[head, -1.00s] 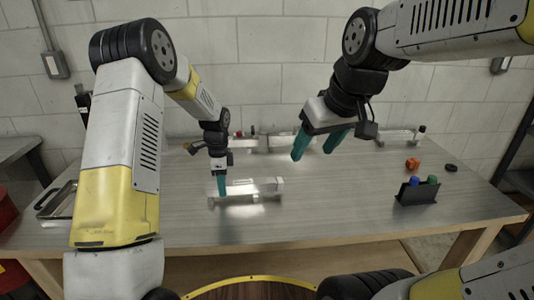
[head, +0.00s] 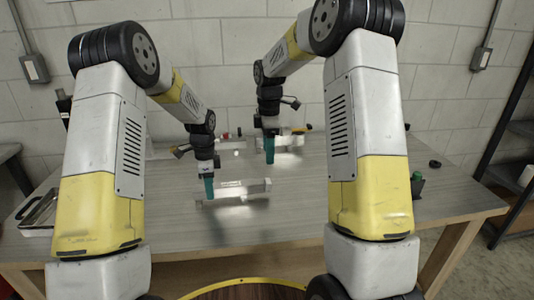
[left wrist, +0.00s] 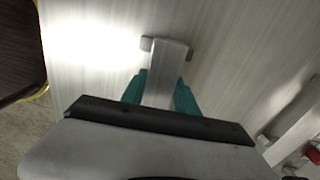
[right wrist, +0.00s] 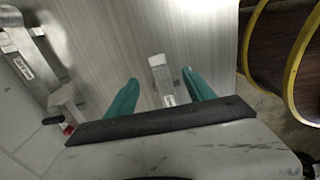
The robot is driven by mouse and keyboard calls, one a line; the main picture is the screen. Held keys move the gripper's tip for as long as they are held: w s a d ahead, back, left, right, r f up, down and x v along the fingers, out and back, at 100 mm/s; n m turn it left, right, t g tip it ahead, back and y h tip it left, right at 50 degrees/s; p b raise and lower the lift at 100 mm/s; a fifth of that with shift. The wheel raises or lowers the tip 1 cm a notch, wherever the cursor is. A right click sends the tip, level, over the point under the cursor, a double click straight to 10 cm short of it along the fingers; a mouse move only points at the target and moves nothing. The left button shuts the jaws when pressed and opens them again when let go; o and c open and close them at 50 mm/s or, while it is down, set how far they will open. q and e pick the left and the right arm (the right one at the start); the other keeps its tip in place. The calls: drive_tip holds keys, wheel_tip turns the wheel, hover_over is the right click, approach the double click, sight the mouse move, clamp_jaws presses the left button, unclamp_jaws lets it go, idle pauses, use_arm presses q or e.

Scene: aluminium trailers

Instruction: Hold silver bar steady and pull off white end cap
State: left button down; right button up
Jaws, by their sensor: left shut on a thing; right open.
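The silver bar (head: 238,190) lies on the table near its middle, with a pale label on it. My left gripper (head: 209,188) is shut on the bar near its left end. In the left wrist view the bar (left wrist: 160,88) runs between the teal fingers (left wrist: 160,92) to a wider end piece. The white end cap (head: 268,184) appears to be at the bar's right end. My right gripper (head: 270,158) is open and empty, behind and above that end. In the right wrist view its fingers (right wrist: 160,78) flank the line of the bar, with a pale end (right wrist: 157,61) between them.
More silver pieces (head: 289,143) with small red and orange items stand along the back of the table (head: 290,215). A dark holder with a green item (head: 416,178) is at the right, partly behind my right arm. A metal tray (head: 40,210) sits at the left edge.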

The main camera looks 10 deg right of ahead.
sight(270, 181)
drive_tip(key=shift+n, duration=0.4)
drive_tip(key=f, duration=0.9)
drive_tip(key=w+f, duration=0.1)
drive_tip(key=f, duration=0.3)
drive_tip(key=shift+a+f, duration=0.15)
drive_tip(key=shift+f, duration=0.2)
clamp_jaws()
drive_tip(key=shift+d, duration=0.5)
drive_tip(key=shift+w+d, duration=0.15)
drive_tip(key=shift+d, duration=1.6)
